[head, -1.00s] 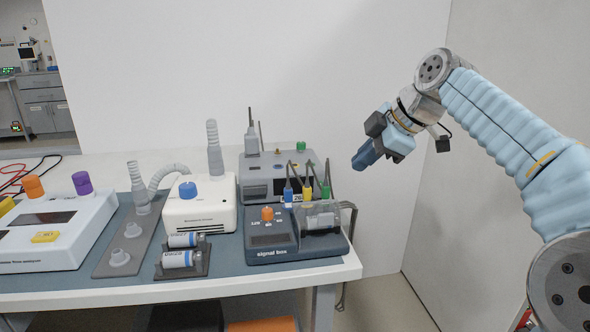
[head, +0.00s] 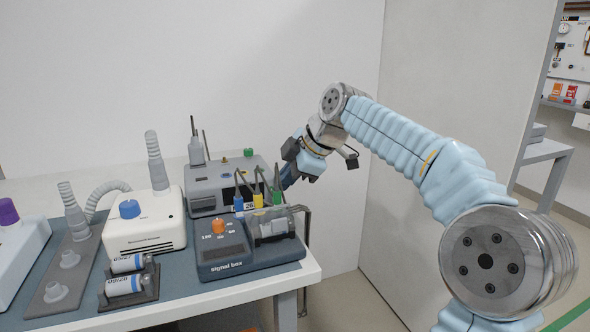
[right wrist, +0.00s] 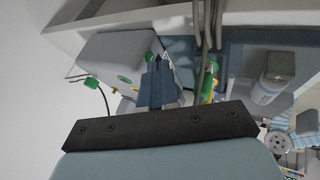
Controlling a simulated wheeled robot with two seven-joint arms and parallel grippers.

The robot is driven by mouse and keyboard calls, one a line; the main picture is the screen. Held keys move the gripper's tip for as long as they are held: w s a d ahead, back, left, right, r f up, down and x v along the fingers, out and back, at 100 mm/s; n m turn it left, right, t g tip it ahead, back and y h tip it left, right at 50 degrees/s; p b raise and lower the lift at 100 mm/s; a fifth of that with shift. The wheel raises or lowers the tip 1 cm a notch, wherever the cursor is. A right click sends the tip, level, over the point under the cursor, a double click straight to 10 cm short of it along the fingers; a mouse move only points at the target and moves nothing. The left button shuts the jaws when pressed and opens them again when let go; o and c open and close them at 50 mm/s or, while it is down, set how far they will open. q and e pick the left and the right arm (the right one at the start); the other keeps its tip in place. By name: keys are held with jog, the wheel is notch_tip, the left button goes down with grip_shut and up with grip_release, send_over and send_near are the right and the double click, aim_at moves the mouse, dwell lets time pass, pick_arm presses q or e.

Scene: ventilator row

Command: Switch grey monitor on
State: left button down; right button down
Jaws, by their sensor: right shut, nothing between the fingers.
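The grey monitor (head: 212,188) is a grey box at the back of the table, with a green knob (head: 249,153) on top. Its front is partly hidden by cables and plugs. My right gripper (head: 286,181) is shut and empty, just to the right of the monitor, behind the signal box's plugs. In the right wrist view the shut fingers (right wrist: 157,85) point toward the side of the grey box (right wrist: 120,60); I cannot tell whether they touch it. My left gripper is not in view.
A dark signal box (head: 222,252) with an orange knob and blue, yellow and green plugs stands in front. A white device (head: 145,232) with a blue knob and a tray with two canisters (head: 128,284) are to the left.

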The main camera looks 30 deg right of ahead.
jog(key=shift+x, duration=1.4)
